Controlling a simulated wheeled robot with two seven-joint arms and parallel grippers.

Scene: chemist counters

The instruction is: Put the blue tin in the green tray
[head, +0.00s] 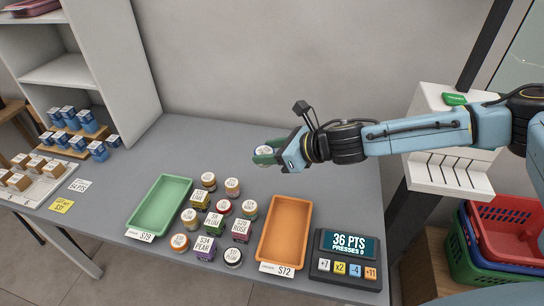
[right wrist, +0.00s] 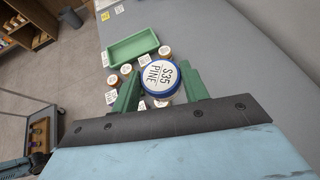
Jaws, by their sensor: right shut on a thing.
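My right gripper (head: 268,152) is shut on the blue tin (right wrist: 160,78), holding it in the air above the back of the counter. The tin has a round white lid label reading S35 PINE and a blue rim in the right wrist view, where the green fingers of the gripper (right wrist: 158,92) sit on either side of it. The green tray (head: 160,205) is empty on the counter, left of and nearer than the tin; it also shows in the right wrist view (right wrist: 130,47), beyond the tin. My left gripper is not in view.
Several small labelled tins and boxes (head: 214,219) stand between the green tray and an empty orange tray (head: 285,230). A points display (head: 348,255) stands at the right. The counter (head: 215,140) behind the trays is clear. Blue boxes and a white shelf (head: 75,70) are at the left.

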